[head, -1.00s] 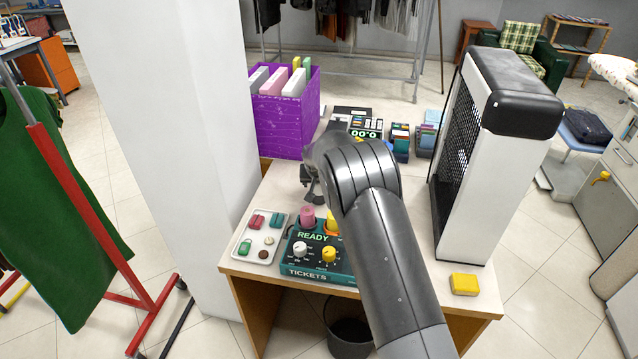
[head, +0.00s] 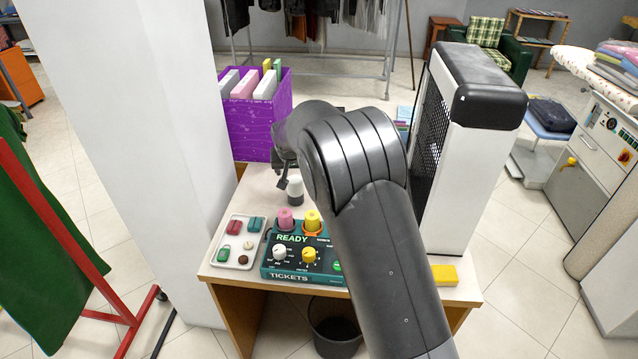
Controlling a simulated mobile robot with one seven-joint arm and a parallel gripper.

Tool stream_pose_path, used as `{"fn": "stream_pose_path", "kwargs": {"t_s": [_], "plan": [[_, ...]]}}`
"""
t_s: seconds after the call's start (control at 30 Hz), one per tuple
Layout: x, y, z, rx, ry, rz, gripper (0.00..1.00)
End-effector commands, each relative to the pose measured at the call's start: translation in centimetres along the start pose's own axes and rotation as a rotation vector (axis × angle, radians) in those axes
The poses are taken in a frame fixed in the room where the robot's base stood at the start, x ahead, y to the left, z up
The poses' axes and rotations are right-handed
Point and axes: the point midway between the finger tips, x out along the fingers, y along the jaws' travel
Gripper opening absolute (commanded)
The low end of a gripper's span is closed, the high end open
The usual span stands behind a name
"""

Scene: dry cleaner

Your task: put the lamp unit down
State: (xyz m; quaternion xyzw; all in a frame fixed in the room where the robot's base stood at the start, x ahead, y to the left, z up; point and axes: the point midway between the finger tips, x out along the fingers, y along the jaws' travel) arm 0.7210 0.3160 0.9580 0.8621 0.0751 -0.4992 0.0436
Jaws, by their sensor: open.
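A small cylinder with a white top and dark grey base (head: 295,191) stands upright on the table (head: 262,187) behind the ticket panel; it looks like the lamp unit. The teal READY/TICKETS panel (head: 267,270) carries a pink cylinder (head: 285,220) and a yellow cylinder (head: 312,221) at its back edge, with white and yellow knobs in front. My gripper (head: 283,180) is open, at the white-topped cylinder's upper left. One dark finger shows close to it; whether they touch I cannot tell. My arm hides the rest of the gripper and the table's middle.
A white tray (head: 222,256) with small coloured pieces lies left of the panel. A purple bin (head: 260,125) of folders stands behind. A tall white-and-black unit (head: 470,160) and a yellow block (head: 444,275) stand right. A white pillar (head: 165,150) borders the table's left.

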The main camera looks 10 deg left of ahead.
Motion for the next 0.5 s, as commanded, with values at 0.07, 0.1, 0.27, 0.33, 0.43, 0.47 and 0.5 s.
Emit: {"fn": "stream_pose_path", "kwargs": {"t_s": [0.07, 0.1, 0.27, 0.33, 0.43, 0.47, 0.5], "plan": [[-0.1, 0.0, 0.0, 0.000, 0.000, 0.000, 0.70], [-0.1, 0.0, 0.0, 0.000, 0.000, 0.000, 0.70], [-1.0, 0.8, -0.1, 0.007, 0.000, 0.001, 0.70], [-2.5, 2.0, -0.2, 0.019, 0.000, 0.001, 0.70], [-5.9, 4.7, 0.0, 0.042, -0.005, 0.002, 0.70], [-7.1, 5.7, 0.2, 0.049, -0.006, 0.002, 0.70], [-8.8, 6.9, 0.5, 0.059, -0.009, 0.002, 0.70]]}}
